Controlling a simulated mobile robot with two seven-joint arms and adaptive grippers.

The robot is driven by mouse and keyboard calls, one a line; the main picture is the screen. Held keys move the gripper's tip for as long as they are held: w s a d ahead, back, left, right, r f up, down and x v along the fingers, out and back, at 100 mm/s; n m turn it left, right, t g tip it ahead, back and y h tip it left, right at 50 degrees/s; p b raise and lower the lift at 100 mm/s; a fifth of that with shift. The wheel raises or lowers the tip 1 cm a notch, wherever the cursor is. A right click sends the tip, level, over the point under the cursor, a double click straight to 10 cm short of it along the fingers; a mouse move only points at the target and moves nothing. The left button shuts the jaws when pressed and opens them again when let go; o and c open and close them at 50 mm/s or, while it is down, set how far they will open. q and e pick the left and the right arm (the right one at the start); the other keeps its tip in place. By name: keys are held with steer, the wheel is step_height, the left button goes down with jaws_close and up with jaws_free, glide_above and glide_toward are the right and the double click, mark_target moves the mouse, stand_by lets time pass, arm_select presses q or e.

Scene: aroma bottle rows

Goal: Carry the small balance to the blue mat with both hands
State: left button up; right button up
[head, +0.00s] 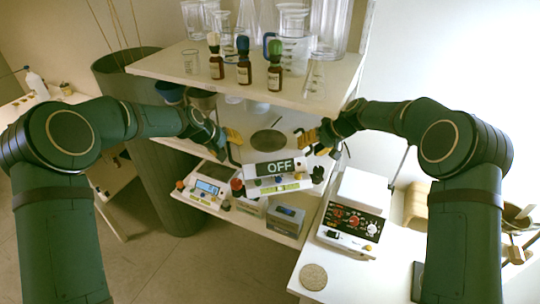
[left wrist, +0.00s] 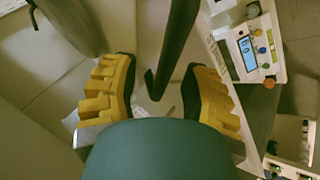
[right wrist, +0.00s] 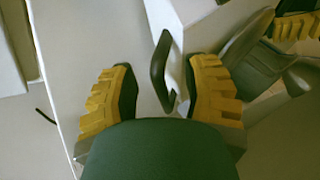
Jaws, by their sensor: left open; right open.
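The small balance (head: 292,184) is a white unit with a round dark pan and a display reading OFF, at the middle shelf between my grippers. My left gripper (head: 232,142) is at its left side, open. In the left wrist view, the end of a dark bar (left wrist: 155,86) lies between the open fingers (left wrist: 160,75). My right gripper (head: 312,142) is at its right side, open. In the right wrist view, a dark loop handle (right wrist: 158,72) lies between the open fingers (right wrist: 160,78). Neither gripper is closed on anything. I see no blue mat.
Dropper bottles (head: 244,72) and glassware stand on the upper shelf (head: 170,66) above the balance. Another device (head: 207,190) and a small grey box (head: 286,218) are on the lower shelf. A white instrument (head: 352,222) stands on the right table; a tall dark bin (head: 165,185) is left.

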arm_select(q)
jaws_close()
arm_select(e)
jaws_close()
arm_select(q)
steer(key=shift+r, duration=0.25)
arm_select(e)
steer(key=shift+r, duration=0.25)
